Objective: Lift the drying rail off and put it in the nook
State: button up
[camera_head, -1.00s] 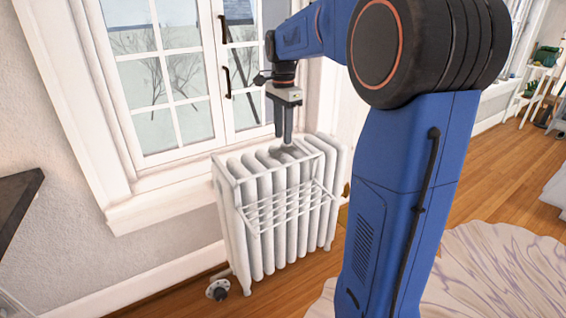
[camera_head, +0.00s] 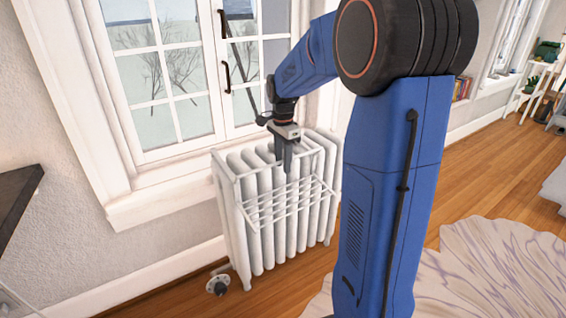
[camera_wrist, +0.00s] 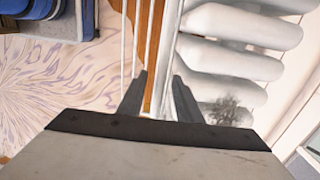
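The white drying rail (camera_head: 290,205) hangs on the front of the white ribbed radiator (camera_head: 268,252), with its slatted shelf sticking out. My gripper (camera_head: 287,170) points down at the rail's upper front edge. In the wrist view my gripper (camera_wrist: 160,75) has its two fingers apart. A white bar of the drying rail (camera_wrist: 170,55) shows between them, closer to the right finger. I cannot tell whether the fingers touch it. The radiator ribs (camera_wrist: 225,60) fill the right of the wrist view. I cannot make out the nook.
A window (camera_head: 170,75) with dark handles and a deep sill is behind the radiator. A dark-topped piece of furniture (camera_head: 18,200) is at the left edge. A pale patterned rug (camera_head: 500,265) lies at the right on open wooden floor (camera_head: 480,165). A white shelf (camera_head: 535,95) stands at the far right.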

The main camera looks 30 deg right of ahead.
grip_shut()
jog(key=shift+r, duration=2.7)
